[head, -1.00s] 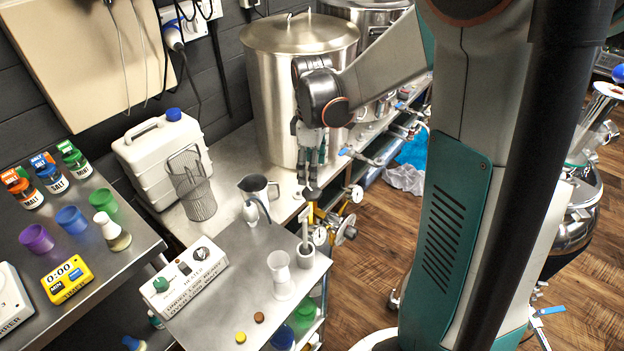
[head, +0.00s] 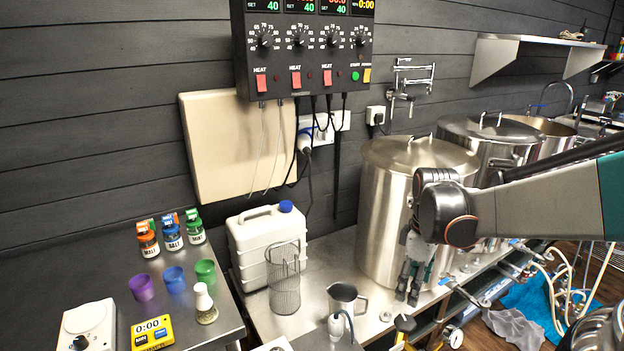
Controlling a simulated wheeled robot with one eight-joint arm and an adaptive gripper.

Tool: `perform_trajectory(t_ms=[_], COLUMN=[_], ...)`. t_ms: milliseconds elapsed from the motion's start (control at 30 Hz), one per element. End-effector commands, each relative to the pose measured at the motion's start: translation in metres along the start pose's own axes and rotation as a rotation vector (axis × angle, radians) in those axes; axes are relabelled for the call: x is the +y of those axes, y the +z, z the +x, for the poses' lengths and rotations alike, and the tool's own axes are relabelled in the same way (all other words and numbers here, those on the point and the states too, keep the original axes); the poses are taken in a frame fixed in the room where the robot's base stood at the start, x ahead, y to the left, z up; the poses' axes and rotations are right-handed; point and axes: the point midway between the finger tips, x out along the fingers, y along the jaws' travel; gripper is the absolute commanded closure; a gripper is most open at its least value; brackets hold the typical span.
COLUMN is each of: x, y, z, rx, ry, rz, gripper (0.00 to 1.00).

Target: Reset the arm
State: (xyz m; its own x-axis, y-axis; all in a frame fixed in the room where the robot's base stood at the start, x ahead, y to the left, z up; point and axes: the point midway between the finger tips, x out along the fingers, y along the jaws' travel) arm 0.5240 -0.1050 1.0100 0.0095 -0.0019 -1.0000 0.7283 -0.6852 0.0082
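My gripper (head: 408,284) hangs pointing down at the end of my arm, which reaches in from the right of the head view. It is in front of the large steel pot (head: 385,205) and above the steel bench, right of the metal jug (head: 346,298). Its dark fingers look nearly parallel with a narrow gap. Nothing can be seen held between them, but they are too small to tell how far they are opened.
A white canister (head: 262,240) and a wire mesh basket (head: 284,278) stand on the bench. Jars, coloured cups and a yellow timer (head: 152,332) are on the left table. A control box (head: 305,45) hangs on the wall. Valves and hoses line the right bench edge.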

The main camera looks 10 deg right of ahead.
Motion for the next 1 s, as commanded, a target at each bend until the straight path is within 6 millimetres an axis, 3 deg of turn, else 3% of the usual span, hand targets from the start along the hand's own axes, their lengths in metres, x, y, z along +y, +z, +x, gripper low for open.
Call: perform_trajectory(t_ms=[500, 733, 1000], x=[-0.078, -0.116, -0.157], y=[-0.005, 0.004, 0.02], z=[-0.068, -0.081, -0.079], rx=[0.185, 0.3, 0.444], ry=[0.182, 0.231, 0.254], rz=[0.283, 0.44, 0.631], gripper=[0.36, 0.36, 0.36])
